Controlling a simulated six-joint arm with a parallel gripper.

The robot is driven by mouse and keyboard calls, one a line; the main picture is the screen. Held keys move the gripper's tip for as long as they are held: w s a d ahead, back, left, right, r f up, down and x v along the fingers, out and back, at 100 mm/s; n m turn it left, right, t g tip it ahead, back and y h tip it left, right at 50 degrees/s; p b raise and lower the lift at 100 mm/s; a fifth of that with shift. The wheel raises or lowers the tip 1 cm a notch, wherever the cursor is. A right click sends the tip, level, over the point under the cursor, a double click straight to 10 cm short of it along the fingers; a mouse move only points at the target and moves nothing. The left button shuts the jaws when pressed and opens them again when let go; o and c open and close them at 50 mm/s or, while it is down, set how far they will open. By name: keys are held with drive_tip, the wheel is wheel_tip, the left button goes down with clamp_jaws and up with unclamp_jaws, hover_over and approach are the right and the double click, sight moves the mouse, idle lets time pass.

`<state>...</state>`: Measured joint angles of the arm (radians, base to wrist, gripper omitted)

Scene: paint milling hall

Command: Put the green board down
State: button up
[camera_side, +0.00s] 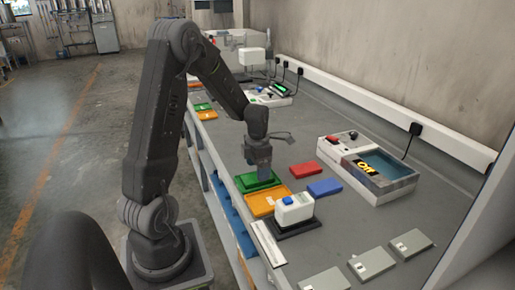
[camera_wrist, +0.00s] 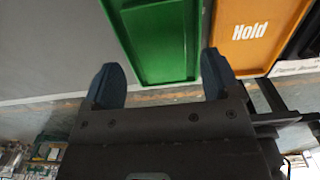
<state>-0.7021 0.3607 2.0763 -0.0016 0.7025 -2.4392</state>
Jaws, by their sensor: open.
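A green tray (camera_side: 246,184) lies on the grey bench beside an orange tray (camera_side: 262,205). The green tray also shows in the wrist view (camera_wrist: 158,40), with a raised rim and a flat green inside; I cannot tell whether a separate green board lies in it. My gripper (camera_side: 264,174) points down over the green tray. In the wrist view my gripper (camera_wrist: 160,62) has its two dark fingers wide apart, with the tray's near end between them and nothing clasped. Another small green flat piece (camera_side: 202,106) lies at the bench's far end.
A red board (camera_side: 307,168) and a blue board (camera_side: 325,187) lie right of the trays. A white box (camera_side: 294,210) on a black base stands close by. A liquid bath (camera_side: 390,166) sits further right. Grey plates (camera_side: 371,264) lie at the front. The orange tray reads "Hold" (camera_wrist: 250,30).

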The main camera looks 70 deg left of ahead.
wheel_tip(320, 180, up, 10)
drive_tip(key=d+r+m+t, duration=0.1)
drive_tip(key=d+r+m, duration=0.3)
drive_tip(key=d+m, duration=0.4)
drive_tip(key=s+d+r+m+t, duration=0.2)
drive_tip(key=s+d+m, duration=0.3)
drive_tip(key=m, duration=0.9)
drive_tip(key=s+d+r+m+t, duration=0.2)
drive_tip(key=s+d+m, duration=0.4)
drive_tip(key=d+m, duration=0.6)
drive_tip(key=shift+m+t, duration=0.3)
drive_tip(key=shift+m, duration=0.7)
